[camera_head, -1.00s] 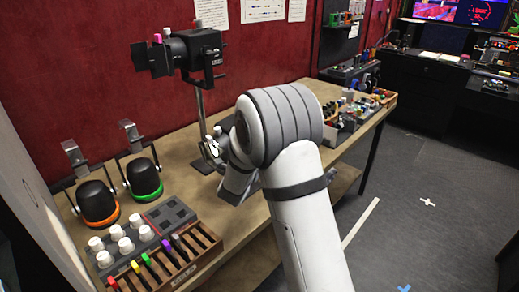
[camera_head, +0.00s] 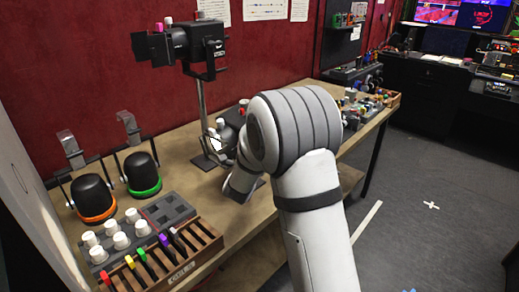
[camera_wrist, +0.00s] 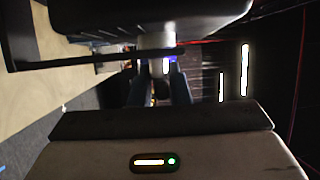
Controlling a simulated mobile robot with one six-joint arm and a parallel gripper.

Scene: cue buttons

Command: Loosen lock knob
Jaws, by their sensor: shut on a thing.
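A pale round knob (camera_wrist: 156,41) shows at the upper middle of the wrist view, beneath a large dark body (camera_wrist: 150,12) with a black bar. I take it as the lock knob. My gripper (camera_wrist: 160,72) points at it with dark fingers, their tips shut around its lower end. How far the knob has turned cannot be told. In the head view, my arm hides most of the gripper and the knob. A black lamp (camera_head: 178,44) on a thin pole (camera_head: 202,105) stands just left of my wrist.
The wooden table (camera_head: 195,185) holds two black yoke-mounted lamps, one orange-ringed (camera_head: 93,197) and one green-ringed (camera_head: 141,172). A marker rack (camera_head: 165,262) and several white knobs (camera_head: 122,240) are in front. Small gear (camera_head: 365,105) crowds the far end. The floor at right is clear.

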